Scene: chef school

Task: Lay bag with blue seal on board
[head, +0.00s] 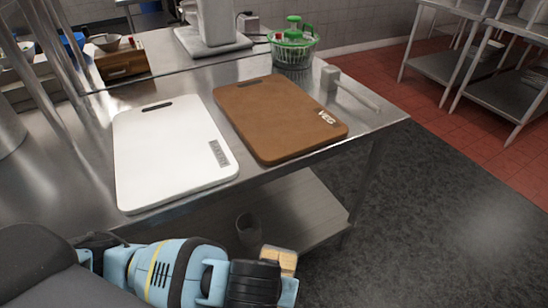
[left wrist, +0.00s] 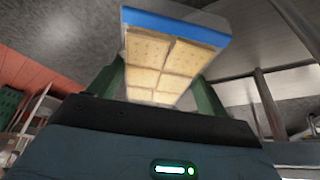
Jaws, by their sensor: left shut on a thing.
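The bag with the blue seal (left wrist: 160,65) holds pale square crackers or biscuits. In the left wrist view it sits between the green fingers of my left gripper (left wrist: 155,85), which is shut on it. In the head view the bag (head: 281,261) shows as a small tan piece beyond my left arm, below the table's front edge and apart from both boards; its blue seal is hidden there. A white board (head: 165,155) and a brown board (head: 275,115) marked VEG lie side by side on the steel table. My right gripper is not in view.
The steel table (head: 75,160) has an under-shelf (head: 295,215) with a cup-like container (head: 248,228).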

